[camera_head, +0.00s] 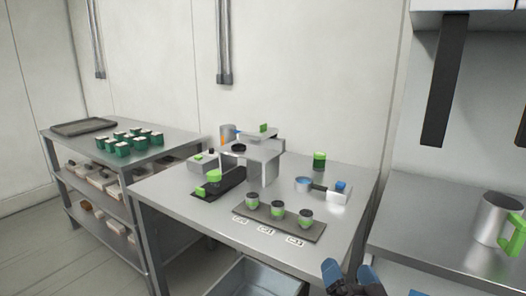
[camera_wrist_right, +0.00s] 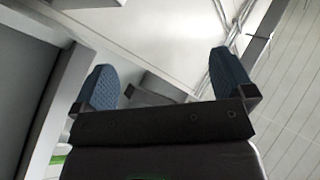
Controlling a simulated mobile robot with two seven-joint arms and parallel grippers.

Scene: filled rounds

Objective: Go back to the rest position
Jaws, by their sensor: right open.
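My right gripper (camera_head: 350,272) shows at the bottom edge of the head view, in front of the middle table. In the right wrist view the right gripper (camera_wrist_right: 172,85) has its two blue finger pads wide apart, with nothing between them. My left gripper is not in the head view.
The middle steel table (camera_head: 355,185) holds a grey machine (camera_head: 265,155), a dark tray (camera_head: 318,232) with three green-and-grey cups, and a green-topped jar (camera_head: 319,160). A left shelf table (camera_head: 170,150) carries several green containers (camera_head: 122,149). A metal pitcher (camera_head: 495,220) stands on the right counter (camera_head: 420,235).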

